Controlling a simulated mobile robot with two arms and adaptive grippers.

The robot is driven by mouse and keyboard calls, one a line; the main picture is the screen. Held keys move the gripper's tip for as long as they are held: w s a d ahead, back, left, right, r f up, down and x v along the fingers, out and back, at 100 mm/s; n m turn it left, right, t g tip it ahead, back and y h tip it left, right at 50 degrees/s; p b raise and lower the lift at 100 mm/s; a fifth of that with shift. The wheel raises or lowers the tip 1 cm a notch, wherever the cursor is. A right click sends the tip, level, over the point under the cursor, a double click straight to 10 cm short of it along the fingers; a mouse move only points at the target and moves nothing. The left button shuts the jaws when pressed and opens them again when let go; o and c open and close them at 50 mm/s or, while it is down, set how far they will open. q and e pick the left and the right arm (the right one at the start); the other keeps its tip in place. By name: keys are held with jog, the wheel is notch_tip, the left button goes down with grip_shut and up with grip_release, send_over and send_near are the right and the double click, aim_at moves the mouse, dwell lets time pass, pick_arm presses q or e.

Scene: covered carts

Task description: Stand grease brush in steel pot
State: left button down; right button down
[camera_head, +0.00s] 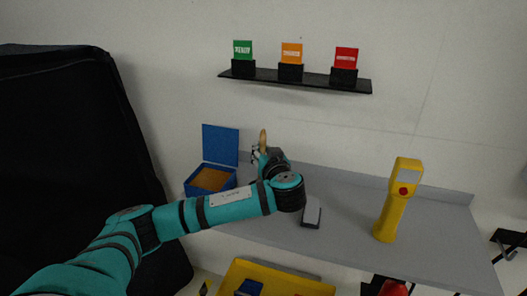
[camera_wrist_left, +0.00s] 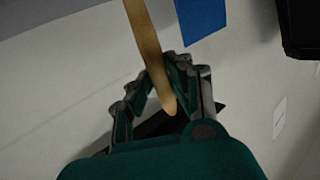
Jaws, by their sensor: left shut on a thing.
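My left gripper (camera_head: 262,154) is shut on the grease brush (camera_head: 263,137). It is over the back left part of the grey bench top, just right of the blue box. In the head view only a short tan piece of the brush shows above the fingers. In the left wrist view the long tan brush (camera_wrist_left: 143,38) runs between the fingers (camera_wrist_left: 158,80), with its rounded end near the palm. Its bristles are not in sight. I see no steel pot in either view; my arm covers part of the bench. My right gripper is not in view.
A blue box (camera_head: 220,144) with open lid stands left on the grey bench (camera_head: 345,222). A small dark device (camera_head: 311,213) lies mid-bench. A yellow handheld tool (camera_head: 391,215) stands upright at right. A black shelf (camera_head: 310,83) holds three coloured cards. A yellow bin (camera_head: 257,275) is below.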

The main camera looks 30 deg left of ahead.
pick_arm(q)
jog(key=c, duration=1.2)
grip_release()
jog(key=shift+o, duration=0.2)
jog(key=v, duration=1.2)
jog(key=shift+f, duration=0.1)
